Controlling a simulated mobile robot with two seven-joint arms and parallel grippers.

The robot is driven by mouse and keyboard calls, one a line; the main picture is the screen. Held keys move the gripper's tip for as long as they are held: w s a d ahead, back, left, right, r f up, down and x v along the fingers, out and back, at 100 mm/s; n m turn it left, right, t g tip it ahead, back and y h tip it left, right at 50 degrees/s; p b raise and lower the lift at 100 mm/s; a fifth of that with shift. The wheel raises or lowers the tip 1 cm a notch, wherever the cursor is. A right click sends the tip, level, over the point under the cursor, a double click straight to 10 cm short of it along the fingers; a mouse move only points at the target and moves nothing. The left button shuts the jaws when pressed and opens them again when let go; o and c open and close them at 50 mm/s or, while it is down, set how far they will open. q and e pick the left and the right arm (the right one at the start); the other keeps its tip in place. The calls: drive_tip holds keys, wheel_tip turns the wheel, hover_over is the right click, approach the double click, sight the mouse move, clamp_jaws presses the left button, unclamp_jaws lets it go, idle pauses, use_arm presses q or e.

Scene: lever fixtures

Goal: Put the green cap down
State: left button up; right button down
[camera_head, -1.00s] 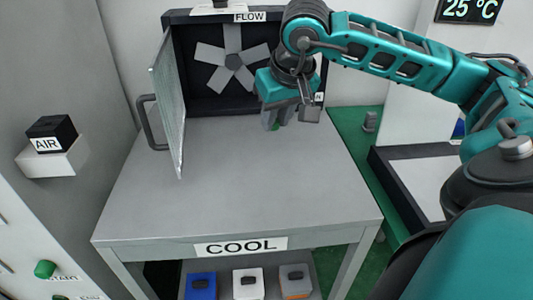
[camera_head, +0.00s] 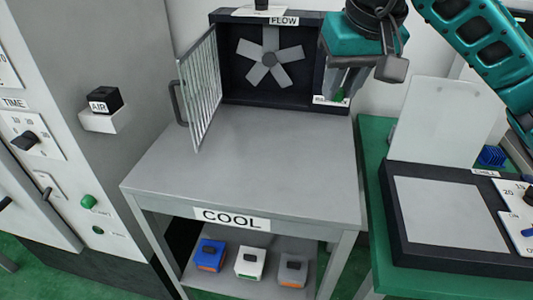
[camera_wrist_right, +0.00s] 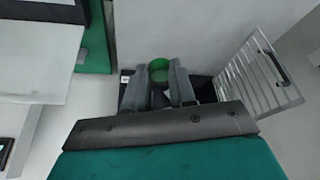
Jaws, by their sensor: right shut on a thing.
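My right gripper (camera_head: 342,92) is at the right front of the fan box, just above the label at its lower right corner. It is shut on the green cap (camera_head: 339,96), of which only a small part shows in the head view. In the right wrist view the green cap (camera_wrist_right: 159,70) is a round green piece between the tips of the two grey fingers (camera_wrist_right: 158,88). The head view does not show whether the cap touches anything below it. My left gripper is not in view.
The grey COOL table (camera_head: 250,165) has a clear top. The fan box (camera_head: 232,90) stands at its back with its mesh door (camera_head: 203,90) swung open on the left. Small blue (camera_head: 211,250), white and grey boxes lie on the lower shelf. A green bench (camera_head: 372,200) stands right.

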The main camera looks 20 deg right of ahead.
drive_tip(key=shift+s+r, duration=0.1)
drive_tip(key=shift+s, duration=0.05)
drive_tip(key=b, duration=0.5)
hover_over(320, 184)
drive_tip(key=s, duration=0.1)
drive_tip(key=f, duration=1.5)
drive_tip(key=shift+s+f, duration=0.2)
drive_tip(key=shift+f, duration=0.05)
wheel_tip(320, 184, down, 4)
drive_tip(key=shift+r, duration=0.1)
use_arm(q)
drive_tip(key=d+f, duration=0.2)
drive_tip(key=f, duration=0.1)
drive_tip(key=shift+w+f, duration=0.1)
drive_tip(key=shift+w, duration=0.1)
use_arm(e)
drive_tip(key=shift+f, duration=0.2)
drive_tip(key=shift+f+b, duration=0.15)
drive_tip(key=shift+b, duration=0.2)
drive_tip(key=c, duration=1.4)
unclamp_jaws()
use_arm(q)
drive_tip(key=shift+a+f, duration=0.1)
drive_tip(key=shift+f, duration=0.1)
use_arm(e)
drive_tip(key=o, duration=0.5)
